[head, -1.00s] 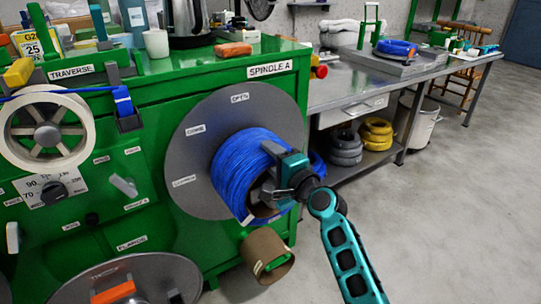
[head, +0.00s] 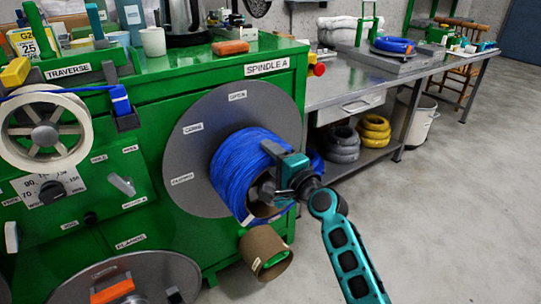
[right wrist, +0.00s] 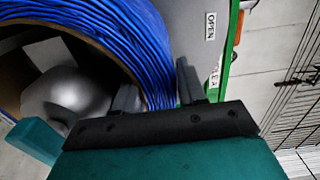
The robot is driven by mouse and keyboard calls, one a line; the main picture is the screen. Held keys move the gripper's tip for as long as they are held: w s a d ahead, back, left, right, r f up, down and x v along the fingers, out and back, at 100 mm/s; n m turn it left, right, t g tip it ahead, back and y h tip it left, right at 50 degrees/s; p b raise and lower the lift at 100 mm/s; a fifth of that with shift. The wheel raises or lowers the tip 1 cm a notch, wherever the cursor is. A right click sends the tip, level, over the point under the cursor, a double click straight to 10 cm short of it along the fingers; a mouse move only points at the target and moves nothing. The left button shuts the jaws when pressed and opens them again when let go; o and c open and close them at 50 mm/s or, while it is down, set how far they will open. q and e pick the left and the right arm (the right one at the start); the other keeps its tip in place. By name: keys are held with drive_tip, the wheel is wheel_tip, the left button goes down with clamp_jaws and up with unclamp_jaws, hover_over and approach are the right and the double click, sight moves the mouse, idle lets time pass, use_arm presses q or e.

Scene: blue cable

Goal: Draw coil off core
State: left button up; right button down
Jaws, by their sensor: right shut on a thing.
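The blue cable coil (head: 237,172) sits on the spindle in front of the round grey flange plate (head: 192,150) of the green machine. My right gripper (head: 272,183) is at the coil's near end on its right side, shut on the coil's wall. In the right wrist view, one finger of the gripper (right wrist: 157,92) is inside the coil's ring and the other outside, with the blue coil (right wrist: 125,35) between them. The brown core (right wrist: 12,65) lines the coil's inside, around a grey rounded spindle end (right wrist: 65,95). My left gripper is not in view.
A brown cardboard tube (head: 267,240) sits low on the machine's front, below the coil. A white spool (head: 75,128) is at the left. A steel workbench (head: 345,88) stands behind at the right, with yellow coils (head: 374,130) beneath. The floor at right is clear.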

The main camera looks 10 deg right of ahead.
drive_tip(key=shift+s+d+r, duration=0.1)
drive_tip(key=shift+r, duration=0.25)
drive_tip(key=shift+p+v, duration=0.8)
drive_tip(key=shift+v, duration=1.7)
drive_tip(key=b+v, duration=0.1)
drive_tip(key=v, duration=1.5)
idle(0.3)
drive_tip(key=shift+s+r, duration=0.1)
